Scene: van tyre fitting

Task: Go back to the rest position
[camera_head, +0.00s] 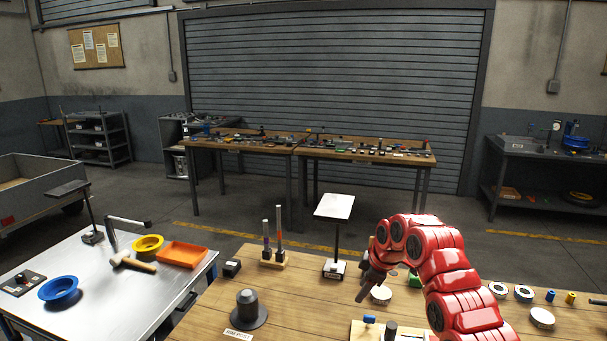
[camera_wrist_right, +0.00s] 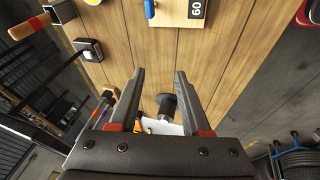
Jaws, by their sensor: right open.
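My right gripper (camera_head: 367,280) hangs at the end of my red arm above the wooden bench (camera_head: 305,306) in the head view. In the right wrist view the two fingers of my right gripper (camera_wrist_right: 160,76) stand apart with nothing held between them. Bare wood shows between and beyond the fingertips. A dark rounded piece (camera_wrist_right: 166,104) shows farther off, between the fingers. My left gripper is in neither view. The red forearm hides part of the bench's right side.
A grey stepped hub (camera_head: 248,308), a rod stand (camera_head: 274,259) and a white plate on a post (camera_head: 334,206) stand on the bench. A steel table (camera_head: 110,290) at left carries a blue ring, yellow ring, mallet and orange tray (camera_head: 181,254). Open floor lies behind.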

